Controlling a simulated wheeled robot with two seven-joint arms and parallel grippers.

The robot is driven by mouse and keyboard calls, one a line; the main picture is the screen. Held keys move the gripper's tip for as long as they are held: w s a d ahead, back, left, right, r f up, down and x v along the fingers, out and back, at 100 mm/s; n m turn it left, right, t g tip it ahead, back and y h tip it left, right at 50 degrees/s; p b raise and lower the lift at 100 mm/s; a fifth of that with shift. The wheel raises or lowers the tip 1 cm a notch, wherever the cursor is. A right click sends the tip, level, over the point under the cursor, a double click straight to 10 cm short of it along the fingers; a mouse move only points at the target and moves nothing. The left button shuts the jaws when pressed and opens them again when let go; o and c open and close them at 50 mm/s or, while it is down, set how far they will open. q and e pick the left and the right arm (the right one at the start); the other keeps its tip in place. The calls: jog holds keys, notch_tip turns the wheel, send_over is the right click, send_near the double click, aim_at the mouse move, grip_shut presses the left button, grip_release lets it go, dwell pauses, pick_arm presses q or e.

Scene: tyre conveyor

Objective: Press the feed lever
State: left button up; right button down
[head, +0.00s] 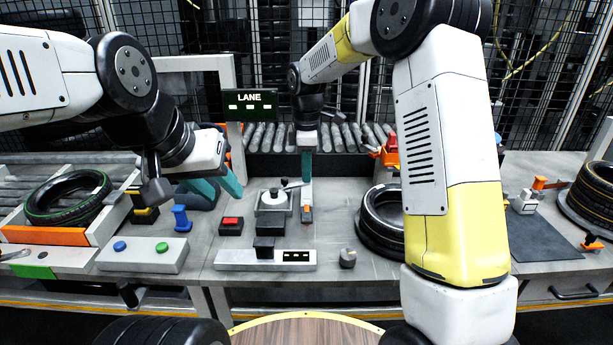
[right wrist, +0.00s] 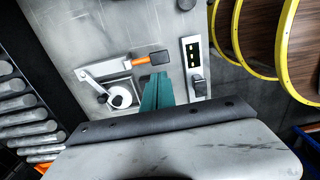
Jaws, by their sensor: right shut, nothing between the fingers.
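The feed lever, a pale metal arm with an orange grip (head: 307,212), stands beside a square metal base with a round knob (head: 273,199) on the bench. In the right wrist view the orange grip (right wrist: 154,60) points sideways from the arm. My right gripper (head: 307,180) is shut and empty, teal fingers pointing down just behind the grip. In the right wrist view its fingertips (right wrist: 157,76) look close to the grip; I cannot tell whether they touch. My left gripper (head: 227,198) is open and empty, left of the lever.
A red button box (head: 231,226) and a front panel with a small display (head: 265,260) are nearby. A tyre (head: 381,221) lies to the right. A roller conveyor (head: 345,137) and the LANE sign (head: 248,105) are behind. A blue-and-green button panel (head: 147,255) is at left.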

aim_at(306, 219)
notch_tip(306, 219, down, 12)
jog(key=shift+f, duration=0.1)
dwell(0.6)
jog(key=shift+s+a+f+t, duration=0.1)
jog(key=shift+s+f+t, duration=0.25)
jog(key=shift+f+t, duration=0.3)
jog(key=shift+s+f+t, duration=0.35)
jog(key=shift+f+t, duration=0.2)
jog(key=shift+t, duration=0.2)
jog(key=shift+s+x, duration=0.25)
jog(key=shift+x, duration=0.85)
jog(key=shift+s+d+f, duration=0.15)
jog(key=shift+d+f, duration=0.05)
jog(key=shift+f, duration=0.05)
jog(key=shift+s+f, duration=0.15)
jog(key=shift+r, duration=0.25)
jog(key=s+v, duration=0.2)
jog(key=v, duration=1.2)
jog(key=shift+a+f, duration=0.15)
jog(key=shift+f, duration=0.1)
